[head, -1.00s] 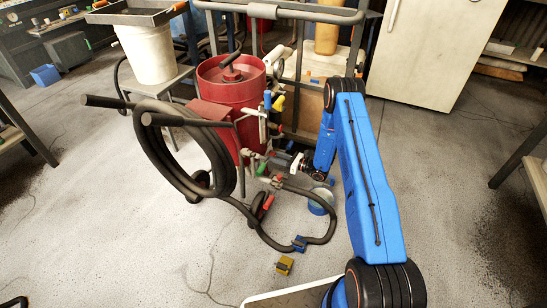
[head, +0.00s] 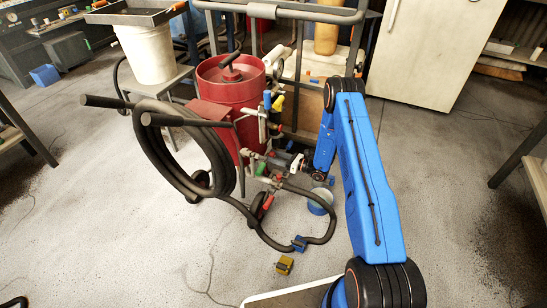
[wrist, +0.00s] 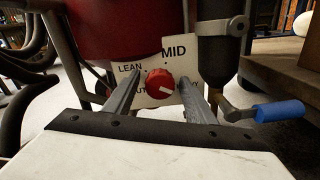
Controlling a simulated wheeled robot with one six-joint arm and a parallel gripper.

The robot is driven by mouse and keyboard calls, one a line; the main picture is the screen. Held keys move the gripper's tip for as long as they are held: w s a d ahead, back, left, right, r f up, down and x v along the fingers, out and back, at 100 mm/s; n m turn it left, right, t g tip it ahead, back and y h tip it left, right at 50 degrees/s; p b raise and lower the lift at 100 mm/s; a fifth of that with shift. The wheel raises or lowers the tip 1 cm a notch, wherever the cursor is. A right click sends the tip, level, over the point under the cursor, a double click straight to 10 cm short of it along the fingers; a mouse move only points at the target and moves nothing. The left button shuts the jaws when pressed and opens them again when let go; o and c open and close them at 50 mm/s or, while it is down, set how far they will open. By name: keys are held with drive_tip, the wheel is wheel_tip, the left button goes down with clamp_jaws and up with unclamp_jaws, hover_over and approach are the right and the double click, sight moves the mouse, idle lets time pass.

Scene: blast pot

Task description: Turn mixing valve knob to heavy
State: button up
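The red mixing valve knob (wrist: 159,84) sits in front of a white label plate (wrist: 150,62) in the wrist view. LEAN reads at upper left and MID at upper right; the lower words are partly covered by my fingers. The knob's pale mark points to the right and slightly down. My gripper (wrist: 160,88) is open, with one finger on each side of the knob. I cannot tell whether the fingers touch it. In the head view my gripper (head: 285,161) is low at the right side of the red blast pot (head: 228,95); the knob is not clear there.
A blue-handled lever (wrist: 280,110) and a dark cylinder (wrist: 218,50) stand right of the plate. A coiled black hose (head: 175,160) hangs left of the pot. A yellow block (head: 284,265) lies on the floor.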

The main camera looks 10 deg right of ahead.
drive_tip(key=v, duration=1.7)
drive_tip(key=shift+d, duration=0.15)
drive_tip(key=shift+s, duration=0.1)
drive_tip(key=s+a+r+n+g+y, duration=0.1)
drive_tip(key=s+a+r+n+g, duration=0.2)
drive_tip(key=r, duration=0.6)
drive_tip(key=a+r+n+g, duration=0.3)
drive_tip(key=a+r+n, duration=0.15)
drive_tip(key=r, duration=0.45)
drive_tip(key=s+a+r+n+g+h, duration=0.2)
drive_tip(key=s+a+r+n+g, duration=0.15)
drive_tip(key=s+r, duration=0.35)
drive_tip(key=s+a+r+n+g+h, duration=0.25)
drive_tip(key=s+r+n, duration=0.3)
drive_tip(key=r, duration=0.35)
drive_tip(key=s+d+r+n+t+h, duration=0.2)
drive_tip(key=s+r+n+h, duration=0.1)
drive_tip(key=s, duration=0.7)
drive_tip(key=s+d+r+n+t+h, duration=0.2)
drive_tip(key=s+r+n+h, duration=0.2)
drive_tip(key=s+r, duration=0.3)
drive_tip(key=s+d+r+n+t+h, duration=0.2)
drive_tip(key=s+r+n+h, duration=0.2)
drive_tip(key=s, duration=1)
drive_tip(key=shift+d+r+n, duration=0.2)
drive_tip(key=shift+r+n, duration=0.25)
drive_tip(key=shift+r, duration=0.3)
